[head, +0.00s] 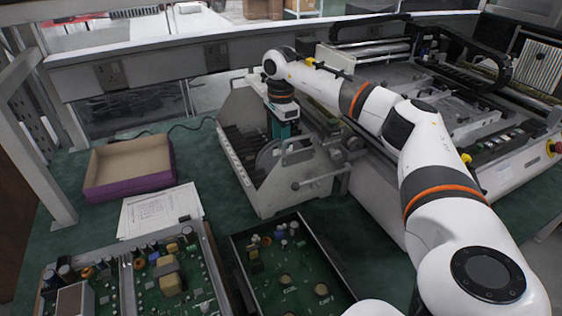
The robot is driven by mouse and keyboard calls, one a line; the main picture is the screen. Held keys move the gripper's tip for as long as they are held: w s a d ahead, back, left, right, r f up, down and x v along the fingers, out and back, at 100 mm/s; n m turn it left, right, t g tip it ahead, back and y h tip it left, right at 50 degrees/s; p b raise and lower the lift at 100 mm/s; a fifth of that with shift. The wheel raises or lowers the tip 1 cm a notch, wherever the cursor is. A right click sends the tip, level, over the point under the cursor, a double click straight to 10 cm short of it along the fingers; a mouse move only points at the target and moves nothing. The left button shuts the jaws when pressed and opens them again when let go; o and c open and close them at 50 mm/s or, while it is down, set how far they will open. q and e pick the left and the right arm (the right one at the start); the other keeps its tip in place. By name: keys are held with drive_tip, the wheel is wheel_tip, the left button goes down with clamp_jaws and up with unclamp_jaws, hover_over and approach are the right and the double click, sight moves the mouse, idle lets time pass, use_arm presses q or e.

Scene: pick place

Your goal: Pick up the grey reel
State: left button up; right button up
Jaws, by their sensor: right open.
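The grey reel (267,160) sits in the light grey slotted feeder stand (262,193) at the middle of the head view. It stands on edge among the stand's walls, and only part of its rim shows. My right gripper (283,136) points down just above the reel, its fingers close to the reel's upper edge. It is open. I cannot tell whether the fingers touch the reel or stand around its rim. My left gripper is not in view.
A large grey machine (487,150) stands at the right, close to the stand. An empty purple-sided box (130,188), paper sheets (160,211) and circuit boards in metal frames (290,270) lie on the green table. Green surface is free left of the stand.

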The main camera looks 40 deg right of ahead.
drive_tip(key=shift+d+f, duration=0.1)
drive_tip(key=shift+f, duration=1.9)
clamp_jaws()
